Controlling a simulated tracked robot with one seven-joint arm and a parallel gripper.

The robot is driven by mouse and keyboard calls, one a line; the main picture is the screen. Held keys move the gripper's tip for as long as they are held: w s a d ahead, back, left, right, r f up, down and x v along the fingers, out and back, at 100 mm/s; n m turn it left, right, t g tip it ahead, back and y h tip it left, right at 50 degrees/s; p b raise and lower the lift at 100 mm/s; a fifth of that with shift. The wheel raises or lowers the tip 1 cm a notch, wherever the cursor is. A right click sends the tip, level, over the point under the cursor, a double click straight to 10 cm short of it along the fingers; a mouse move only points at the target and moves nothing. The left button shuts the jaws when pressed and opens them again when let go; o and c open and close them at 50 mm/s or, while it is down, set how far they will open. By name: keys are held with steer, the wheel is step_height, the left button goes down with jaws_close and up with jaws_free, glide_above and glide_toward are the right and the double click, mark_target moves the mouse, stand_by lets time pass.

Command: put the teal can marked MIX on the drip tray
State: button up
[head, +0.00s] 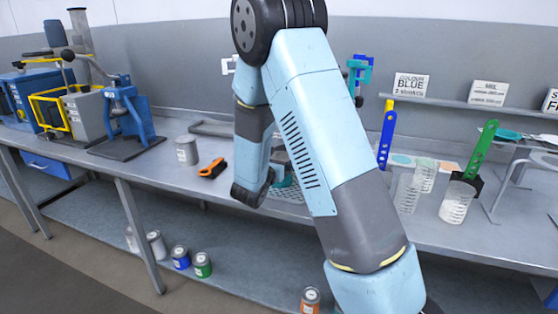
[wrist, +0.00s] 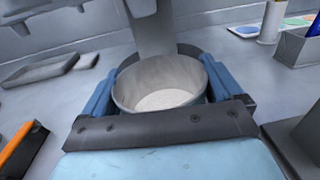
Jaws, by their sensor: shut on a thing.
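In the wrist view my gripper (wrist: 160,84) has its blue fingers on both sides of an open-topped can (wrist: 122,92), shut on it. The can's inside is grey with a pale bottom; its outer colour and any MIX mark are hidden. A grey upright and a curved grey part stand right behind it; I cannot tell whether they touch it. In the head view my arm hides the gripper and the can. A teal, mesh-like patch (head: 287,188) shows on the bench behind my arm; I cannot tell if it belongs to the drip tray.
A grey can (head: 187,151) and an orange-handled tool (head: 212,168) are on the bench left of my arm. A shallow grey tray (wrist: 42,73) lies to the left in the wrist view. Clear beakers (head: 457,204) stand to the right. Several cans, one green (head: 203,265), are on the lower shelf.

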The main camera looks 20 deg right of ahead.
steer(key=o, duration=0.9)
steer(key=shift+o, duration=0.2)
steer(key=v, duration=1.2)
